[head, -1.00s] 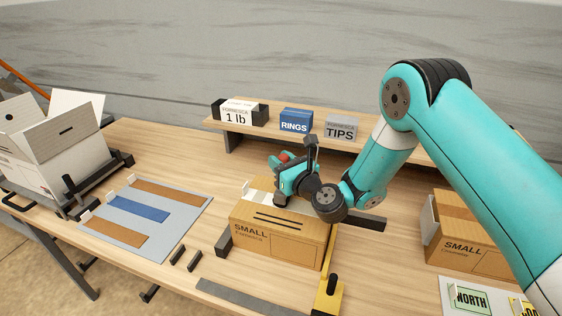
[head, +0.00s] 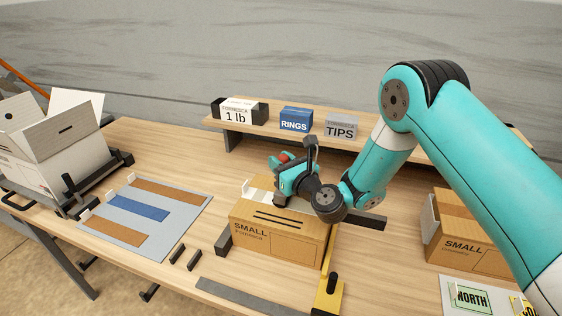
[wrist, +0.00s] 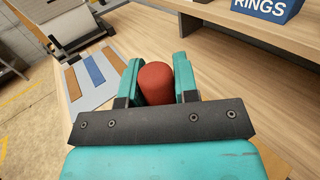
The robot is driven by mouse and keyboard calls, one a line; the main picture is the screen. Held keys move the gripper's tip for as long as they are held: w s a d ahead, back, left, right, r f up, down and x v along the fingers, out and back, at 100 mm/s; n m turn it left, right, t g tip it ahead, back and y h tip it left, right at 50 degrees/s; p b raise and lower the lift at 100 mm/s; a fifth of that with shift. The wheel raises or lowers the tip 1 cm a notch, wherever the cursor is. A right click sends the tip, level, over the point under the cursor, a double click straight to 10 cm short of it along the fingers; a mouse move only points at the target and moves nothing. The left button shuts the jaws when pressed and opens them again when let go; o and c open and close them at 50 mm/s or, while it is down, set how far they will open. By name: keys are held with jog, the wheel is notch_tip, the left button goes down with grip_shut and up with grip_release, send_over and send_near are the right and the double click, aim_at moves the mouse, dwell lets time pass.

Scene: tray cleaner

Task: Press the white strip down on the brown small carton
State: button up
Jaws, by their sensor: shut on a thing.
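The brown small carton (head: 278,240), marked SMALL, stands upright on the bench in front of my arm. A white strip (head: 257,196) lies across its top, partly hidden behind my gripper. My gripper (head: 284,160) is over the carton's top. It is shut on a red cylindrical thing (wrist: 156,84), seen between the two fingers in the wrist view. I cannot tell whether the red thing touches the strip.
A grey mat (head: 175,228) with brown and blue strips lies left of the carton. A shelf (head: 270,131) with small boxes stands behind. An open white box (head: 60,150) is far left. Another SMALL carton (head: 460,245) stands right. A yellow clamp piece (head: 329,296) is in front.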

jog(key=shift+a+r+p, duration=0.15)
jog(key=shift+p, duration=0.15)
jog(key=shift+w+a+p, duration=0.25)
jog(key=shift+a+p, duration=0.15)
jog(key=shift+p, duration=0.7)
jog(key=a+p, duration=0.1)
jog(key=p, duration=0.2)
jog(key=shift+w+a, duration=0.15)
jog(key=shift+a+f+p, duration=0.2)
jog(key=shift+f+p, duration=0.1)
jog(key=shift+p, duration=0.15)
jog(key=shift+w+a+r+p, duration=0.1)
jog(key=shift+a+r+p, duration=0.1)
jog(key=shift+p, duration=0.4)
jog(key=p, duration=0.1)
jog(key=a+p, duration=0.1)
jog(key=p, duration=0.1)
jog(key=shift+w+a, duration=0.1)
jog(key=shift+w, duration=0.15)
jog(key=shift+w+a+p, duration=0.3)
jog(key=shift+a+p, duration=0.35)
jog(key=shift+p, duration=0.3)
jog(key=shift+w+a, duration=0.1)
